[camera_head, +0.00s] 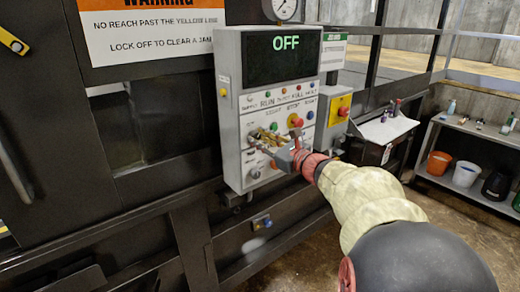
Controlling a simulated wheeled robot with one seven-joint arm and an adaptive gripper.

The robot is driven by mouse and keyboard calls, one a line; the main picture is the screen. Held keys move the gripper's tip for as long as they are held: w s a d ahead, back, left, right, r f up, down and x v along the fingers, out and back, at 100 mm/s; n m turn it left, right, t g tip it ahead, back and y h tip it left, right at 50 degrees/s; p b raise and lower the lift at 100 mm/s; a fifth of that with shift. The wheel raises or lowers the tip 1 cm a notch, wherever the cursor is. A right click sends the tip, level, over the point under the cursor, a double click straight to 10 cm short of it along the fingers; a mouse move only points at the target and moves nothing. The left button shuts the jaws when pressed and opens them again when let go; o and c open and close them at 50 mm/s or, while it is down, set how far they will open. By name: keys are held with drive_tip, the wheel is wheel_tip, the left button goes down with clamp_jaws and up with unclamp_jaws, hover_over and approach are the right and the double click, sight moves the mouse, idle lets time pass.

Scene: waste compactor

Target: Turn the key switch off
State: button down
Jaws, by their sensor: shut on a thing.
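The grey control panel (228,125) is on the dark machine in the middle of the view. Its display (284,56) reads OFF in green letters. My gripper (268,145) is at the panel's lower middle, reaching in from the right. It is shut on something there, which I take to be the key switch. Yellowish, brass-like parts (264,135) show at the fingertips. The fingers hide most of the switch, so I cannot tell which way the key points.
A red button (296,121) sits just above my gripper. A yellow-faced box (340,108) with a red knob adjoins the panel on the right. A lever (14,172) stands out at left. A shelf (470,128) with buckets is at far right.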

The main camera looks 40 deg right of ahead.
drive_tip(key=n+b, duration=0.1)
drive_tip(key=b, duration=0.1)
drive_tip(key=n+b, duration=0.1)
drive_tip(key=b, duration=0.1)
drive_tip(key=n+b, duration=0.2)
drive_tip(key=shift+f, duration=0.25)
drive_tip(key=n+b, duration=0.2)
drive_tip(key=b, duration=0.1)
drive_tip(key=shift+r+n, duration=0.2)
drive_tip(key=shift+n, duration=0.1)
drive_tip(key=c, duration=1.6)
unclamp_jaws()
drive_tip(key=shift+o, duration=0.5)
drive_tip(key=shift+r, duration=0.1)
drive_tip(key=s, duration=0.7)
drive_tip(key=shift+s, duration=0.25)
